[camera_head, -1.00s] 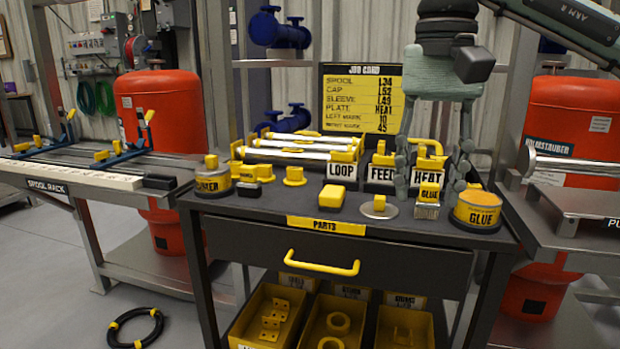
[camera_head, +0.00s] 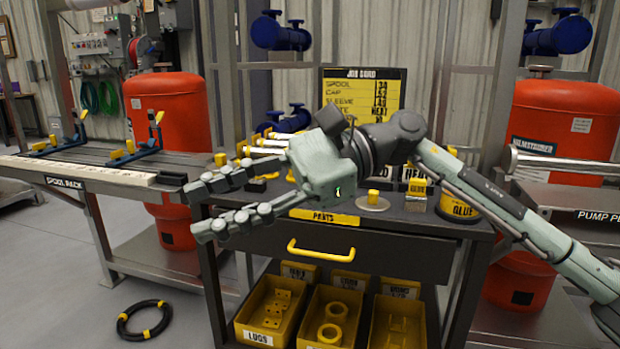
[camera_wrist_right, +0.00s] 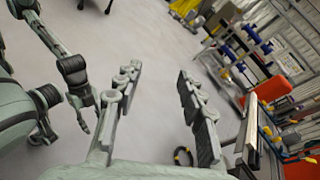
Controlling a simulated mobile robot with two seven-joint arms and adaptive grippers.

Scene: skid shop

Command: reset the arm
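My right arm (camera_head: 500,205) comes in from the right and reaches left across the front of the parts bench (camera_head: 390,215). My right gripper (camera_head: 195,210) points left, with its two fingers spread and nothing between them. In the right wrist view the same gripper (camera_wrist_right: 158,78) is open over bare floor. My left arm is outside the head view; in the right wrist view its gripper (camera_wrist_right: 83,112) hangs at the left, too small to tell open from shut. The small GLUE block (camera_head: 416,188) stands on the bench, apart from the gripper.
The spool rack (camera_head: 110,175) is to the left of my right fingertips. A yellow drawer handle (camera_head: 320,254) and yellow bins (camera_head: 270,310) lie below. A glue tin (camera_head: 458,207) stands under my forearm. A black ring (camera_head: 143,320) lies on the floor.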

